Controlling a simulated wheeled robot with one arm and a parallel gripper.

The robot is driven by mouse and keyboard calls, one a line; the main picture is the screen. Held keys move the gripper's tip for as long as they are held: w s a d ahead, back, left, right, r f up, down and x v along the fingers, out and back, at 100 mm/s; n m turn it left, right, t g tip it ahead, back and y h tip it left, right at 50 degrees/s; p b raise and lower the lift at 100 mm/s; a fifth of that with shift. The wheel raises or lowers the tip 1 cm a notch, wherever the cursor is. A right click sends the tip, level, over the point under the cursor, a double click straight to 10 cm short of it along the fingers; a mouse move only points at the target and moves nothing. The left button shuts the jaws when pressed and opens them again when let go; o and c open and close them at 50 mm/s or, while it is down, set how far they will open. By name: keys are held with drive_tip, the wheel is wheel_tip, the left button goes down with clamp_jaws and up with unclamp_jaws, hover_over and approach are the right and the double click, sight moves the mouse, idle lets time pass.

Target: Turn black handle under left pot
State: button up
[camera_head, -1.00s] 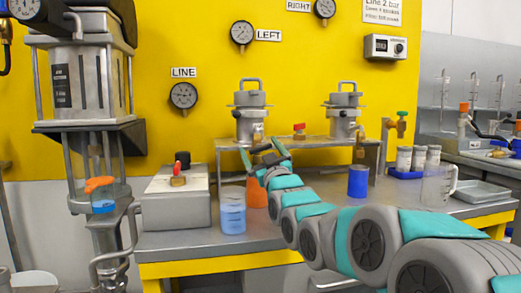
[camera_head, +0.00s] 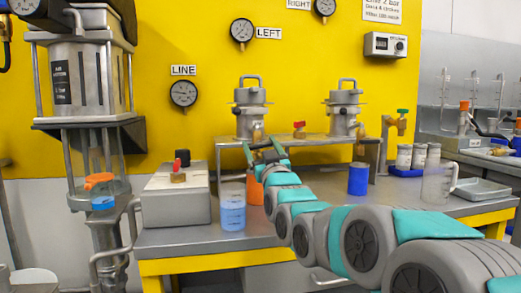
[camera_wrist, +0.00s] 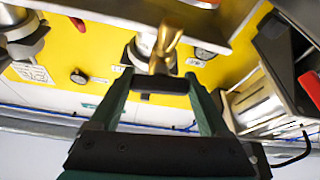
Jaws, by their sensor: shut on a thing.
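The left pot (camera_head: 250,97) is a metal pot with a loop handle on the steel shelf, under the LEFT gauge. A brass valve (camera_head: 258,133) shows at its lower front. In the wrist view the brass valve body (camera_wrist: 166,48) is just beyond my fingertips. The black handle (camera_wrist: 162,85) lies crosswise between my two green fingers. My gripper (camera_head: 264,152) is shut on this handle, below the left pot at the shelf's front. In the head view my fingers and wrist hide the handle, so its angle cannot be told there.
The shelf (camera_head: 325,141) is close above my gripper. An orange container (camera_head: 254,190) and a beaker of blue liquid (camera_head: 232,208) stand close below. A blue container (camera_head: 358,180) stands to the right. A valve with a red handle (camera_head: 299,130) is between the pots.

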drive_tip(key=shift+m+t+h, duration=0.4)
drive_tip(key=shift+m+h, duration=0.3)
drive_tip(key=shift+m, duration=1)
drive_tip(key=o, duration=1.2)
drive_tip(key=shift+b+v, duration=0.35)
drive_tip(key=shift+v, duration=3.55)
